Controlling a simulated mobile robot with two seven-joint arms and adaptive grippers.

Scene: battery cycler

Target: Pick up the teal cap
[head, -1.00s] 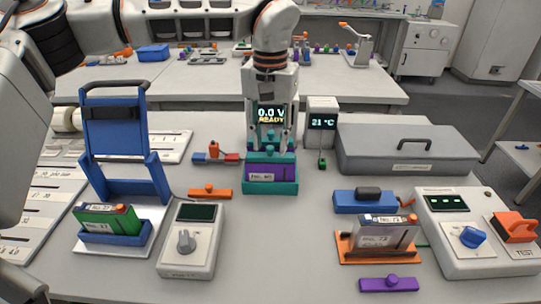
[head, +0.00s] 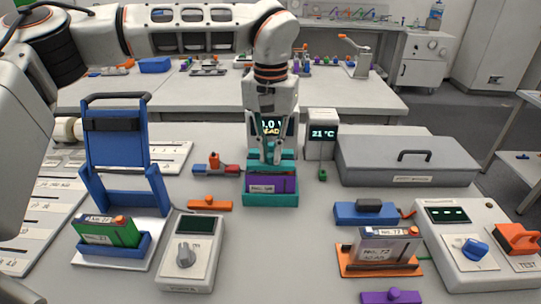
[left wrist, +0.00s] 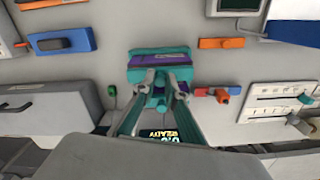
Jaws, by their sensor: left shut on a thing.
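The teal cap (head: 288,156) is at the rear top of the purple battery in the head view, partly hidden by my gripper. My left gripper (head: 269,160) comes down from above and is shut on the teal cap. In the left wrist view my left gripper (left wrist: 162,80) has its fingertips on either side of the cap's knob (left wrist: 159,88). The purple battery (head: 270,184) stands in a teal holder (head: 270,200) just in front. I cannot tell whether the cap is clear of what lies under it. My right gripper is out of view.
Behind my gripper is a lit display (head: 290,125), partly covered. A thermometer box (head: 321,148) and a grey lidded case (head: 405,165) stand to the right. The table in front of the holder is clear.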

